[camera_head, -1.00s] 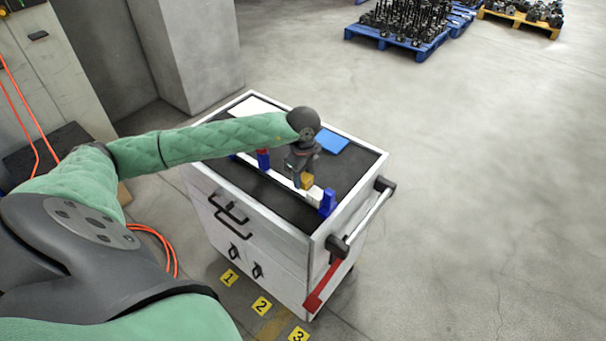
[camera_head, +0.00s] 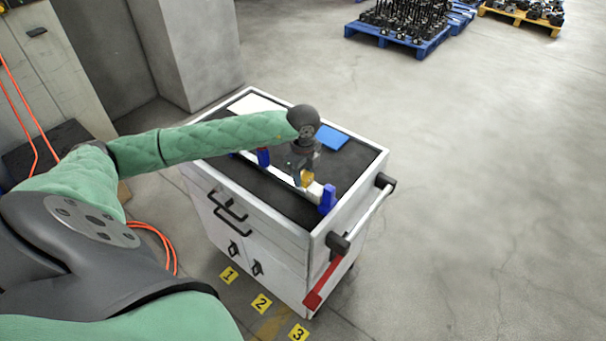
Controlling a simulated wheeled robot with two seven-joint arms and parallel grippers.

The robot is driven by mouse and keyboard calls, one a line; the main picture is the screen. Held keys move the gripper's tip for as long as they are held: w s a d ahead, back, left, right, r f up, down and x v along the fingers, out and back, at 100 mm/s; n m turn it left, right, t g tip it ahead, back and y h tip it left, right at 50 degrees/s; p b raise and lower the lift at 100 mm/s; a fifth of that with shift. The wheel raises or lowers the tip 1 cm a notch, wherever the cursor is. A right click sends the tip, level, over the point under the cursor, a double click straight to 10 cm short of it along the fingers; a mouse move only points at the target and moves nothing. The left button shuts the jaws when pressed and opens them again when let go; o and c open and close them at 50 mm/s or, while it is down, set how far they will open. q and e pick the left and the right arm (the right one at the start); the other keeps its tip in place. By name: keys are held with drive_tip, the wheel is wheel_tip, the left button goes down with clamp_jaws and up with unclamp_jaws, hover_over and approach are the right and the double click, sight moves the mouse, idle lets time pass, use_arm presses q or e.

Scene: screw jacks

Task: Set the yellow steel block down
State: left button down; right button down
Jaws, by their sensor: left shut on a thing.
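My left gripper (camera_head: 302,172) reaches in from the left over the cart top and points down. It is shut on the yellow steel block (camera_head: 307,179), which shows just below the fingers. The block is over or on a white strip (camera_head: 283,182) on the black mat. I cannot tell whether it touches the strip. The gripper hides part of the block and the strip behind it. My right gripper is not in view.
The white drawer cart (camera_head: 252,218) has a black top. Blue posts (camera_head: 327,199) (camera_head: 263,157) stand near both ends of the strip. A blue plate (camera_head: 331,138) and a white sheet (camera_head: 254,105) lie behind. A side handle (camera_head: 366,220) juts right. Pallets (camera_head: 395,38) stand far back.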

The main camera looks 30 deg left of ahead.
use_arm(q)
drive_tip(key=shift+f, duration=0.1)
drive_tip(key=c, duration=0.9)
unclamp_jaws()
drive_tip(key=shift+c, duration=0.2)
drive_tip(key=shift+o, duration=0.2)
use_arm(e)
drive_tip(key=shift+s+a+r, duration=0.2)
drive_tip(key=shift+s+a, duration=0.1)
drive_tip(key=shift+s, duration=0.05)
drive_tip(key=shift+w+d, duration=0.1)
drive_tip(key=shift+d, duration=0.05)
